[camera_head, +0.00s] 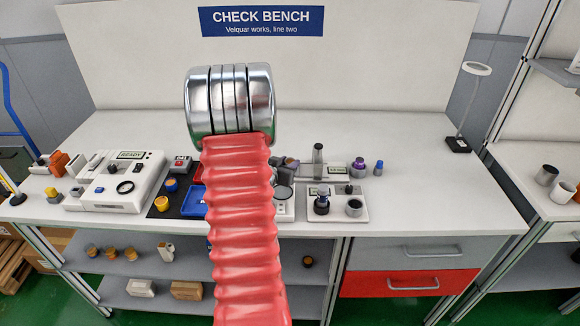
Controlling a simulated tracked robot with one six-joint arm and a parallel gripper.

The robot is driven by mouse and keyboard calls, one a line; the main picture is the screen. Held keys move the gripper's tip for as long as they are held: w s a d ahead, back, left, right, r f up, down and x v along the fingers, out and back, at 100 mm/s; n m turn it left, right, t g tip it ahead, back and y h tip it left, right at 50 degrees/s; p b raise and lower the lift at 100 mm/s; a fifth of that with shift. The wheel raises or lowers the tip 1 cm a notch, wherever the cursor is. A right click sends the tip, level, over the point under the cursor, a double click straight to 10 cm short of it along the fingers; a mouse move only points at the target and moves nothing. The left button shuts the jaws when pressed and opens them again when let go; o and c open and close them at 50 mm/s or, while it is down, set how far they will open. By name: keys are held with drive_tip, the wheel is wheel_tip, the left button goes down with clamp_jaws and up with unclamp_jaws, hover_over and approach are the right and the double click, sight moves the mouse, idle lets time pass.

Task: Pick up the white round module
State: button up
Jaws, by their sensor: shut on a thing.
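I cannot make out a white round module on the bench. My red ribbed arm with its chrome joint stands in the middle of the view and hides part of the bench. My gripper does not show clearly; it is probably behind the arm. Some small grey and purple-grey shapes (290,163) peek out just right of the arm, too small and covered to name. A pale round disc (284,192) on a white device is partly hidden below them.
The white bench (420,165) holds a white READY unit (115,185) at left, a dark mat (158,209) with orange-topped parts, a blue tray (193,203), and a white fixture (338,210) at right. A lamp (462,140) stands far right. The right bench area is clear.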

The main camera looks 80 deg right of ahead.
drive_tip(key=shift+c, duration=0.5)
drive_tip(key=shift+r, duration=0.15)
wheel_tip(320, 180, up, 10)
drive_tip(key=shift+w, duration=0.1)
idle(0.6)
